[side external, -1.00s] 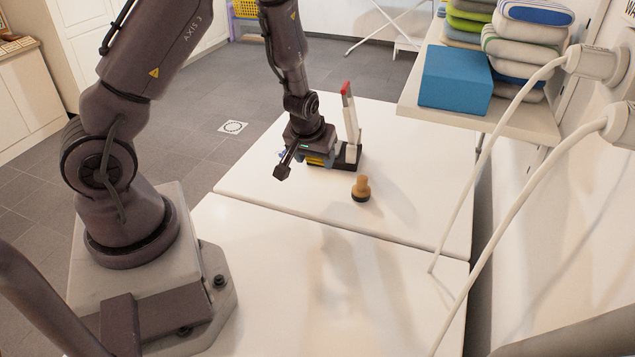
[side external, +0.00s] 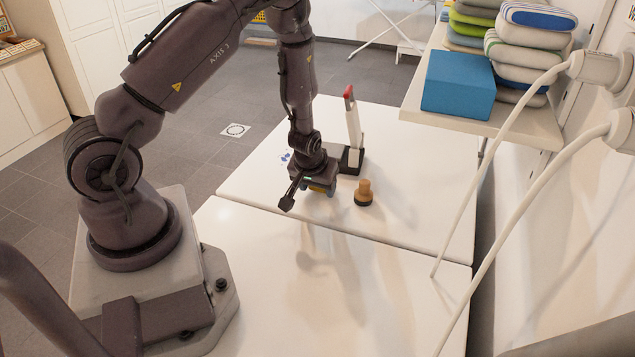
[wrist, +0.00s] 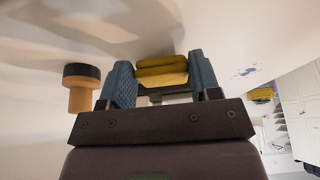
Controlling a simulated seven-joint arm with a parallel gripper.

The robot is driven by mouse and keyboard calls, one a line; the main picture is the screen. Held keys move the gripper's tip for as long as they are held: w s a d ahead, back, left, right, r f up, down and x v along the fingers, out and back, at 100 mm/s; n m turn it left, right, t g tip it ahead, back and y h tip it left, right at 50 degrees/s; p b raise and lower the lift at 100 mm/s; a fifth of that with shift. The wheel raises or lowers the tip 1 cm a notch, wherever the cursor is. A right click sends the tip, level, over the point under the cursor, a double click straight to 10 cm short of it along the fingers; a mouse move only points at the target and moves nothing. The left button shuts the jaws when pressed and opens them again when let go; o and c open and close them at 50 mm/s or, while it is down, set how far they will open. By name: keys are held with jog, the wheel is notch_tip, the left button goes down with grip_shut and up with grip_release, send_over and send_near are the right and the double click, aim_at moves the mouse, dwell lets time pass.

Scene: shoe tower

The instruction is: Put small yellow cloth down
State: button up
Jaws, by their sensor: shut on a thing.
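The small yellow cloth (wrist: 162,72) is folded and sits between the two blue-padded fingers of my gripper (wrist: 160,85) in the wrist view. The gripper is shut on it. In the side view my gripper (side external: 318,190) points down over the white table (side external: 400,150), and a bit of the yellow cloth (side external: 320,189) shows under it. I cannot tell whether the cloth touches the table.
A wooden-handled brush (side external: 364,193) stands just right of my gripper; it also shows in the wrist view (wrist: 82,90). Behind is an upright white tool with a red top (side external: 353,125) on a dark base. The near table is clear.

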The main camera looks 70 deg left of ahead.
jog(key=shift+f, duration=0.3)
jog(key=o, duration=1)
